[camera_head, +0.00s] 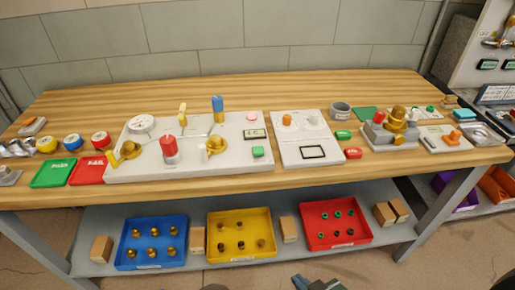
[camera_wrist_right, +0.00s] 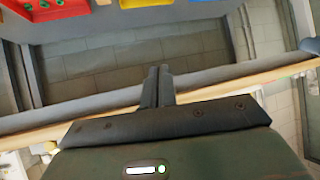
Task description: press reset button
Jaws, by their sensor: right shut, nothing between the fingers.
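A large white panel (camera_head: 130,174) lies on the wooden table with gauges, handles and buttons on it. I cannot read which one is the reset button. My right gripper (camera_head: 301,281) is at the bottom edge, low in front of the table and apart from the panels. Its fingers are shut and empty in the right wrist view (camera_wrist_right: 158,76). My left gripper is out of view.
The wooden table (camera_head: 330,85) has free room along its back. Blue (camera_head: 127,264), yellow (camera_head: 214,257) and red (camera_head: 318,246) bins stand on the lower shelf. Green and red trays lie at the left. A grey block with brass fittings (camera_head: 391,132) stands at the right.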

